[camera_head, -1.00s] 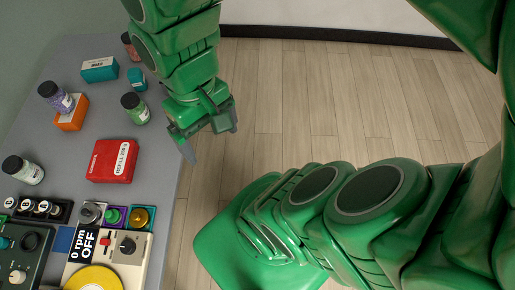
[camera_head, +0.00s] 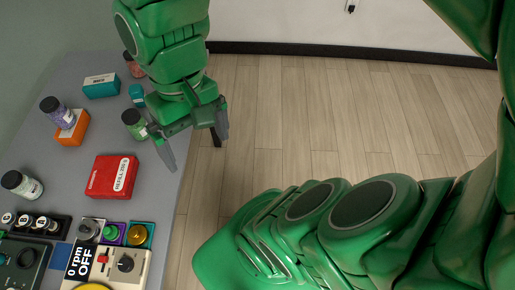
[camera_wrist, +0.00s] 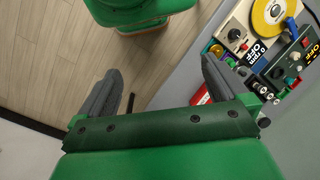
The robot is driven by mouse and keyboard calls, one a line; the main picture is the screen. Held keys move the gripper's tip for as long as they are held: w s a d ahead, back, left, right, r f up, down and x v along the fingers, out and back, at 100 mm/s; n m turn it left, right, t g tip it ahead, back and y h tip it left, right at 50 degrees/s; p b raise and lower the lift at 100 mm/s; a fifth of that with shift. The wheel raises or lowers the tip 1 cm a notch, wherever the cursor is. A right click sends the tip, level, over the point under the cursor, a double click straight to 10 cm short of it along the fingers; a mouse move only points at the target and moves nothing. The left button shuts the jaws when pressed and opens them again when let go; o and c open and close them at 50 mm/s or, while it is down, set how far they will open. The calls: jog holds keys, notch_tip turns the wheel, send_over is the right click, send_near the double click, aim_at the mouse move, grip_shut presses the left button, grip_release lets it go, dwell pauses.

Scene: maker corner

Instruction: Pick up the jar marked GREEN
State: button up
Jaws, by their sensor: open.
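A jar with green contents and a black lid (camera_head: 137,125) stands on the grey table near its right edge, in the head view. Its label is too small to read, and its right side is partly hidden by my gripper. My gripper (camera_head: 194,142) is open and empty, just right of this jar, with one finger over the table's edge and the other out over the floor. In the wrist view my gripper (camera_wrist: 162,85) has its fingers spread apart with nothing between them; the green jar cannot be made out there.
A red box (camera_head: 108,177) lies in front of the jar. A white-labelled jar (camera_head: 21,185) is at left.

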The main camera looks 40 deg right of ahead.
jog(key=w+a+m+t+y, duration=0.2)
jog(key=w+a+m+y, duration=0.8)
jog(key=w, duration=0.5)
jog(key=w+d+m+t+y, duration=0.2)
jog(key=w+d+m+t, duration=0.4)
jog(key=w+m, duration=0.3)
jog(key=w+d+m+t+y, duration=0.1)
jog(key=w+d+m+t, duration=0.45)
jog(key=w, duration=0.55)
send_near(135, 122)
jog(key=shift+m+g, duration=0.35)
jog(key=w+f, duration=0.1)
jog(key=w, duration=0.1)
jog(key=w+a+f, duration=0.1)
jog(key=w+f, duration=0.1)
jog(key=shift+w+a, duration=0.2)
jog(key=shift+a, duration=0.05)
jog(key=shift+x, duration=3.9)
jog(key=shift+c, duration=0.5)
jog(key=c, duration=1.2)
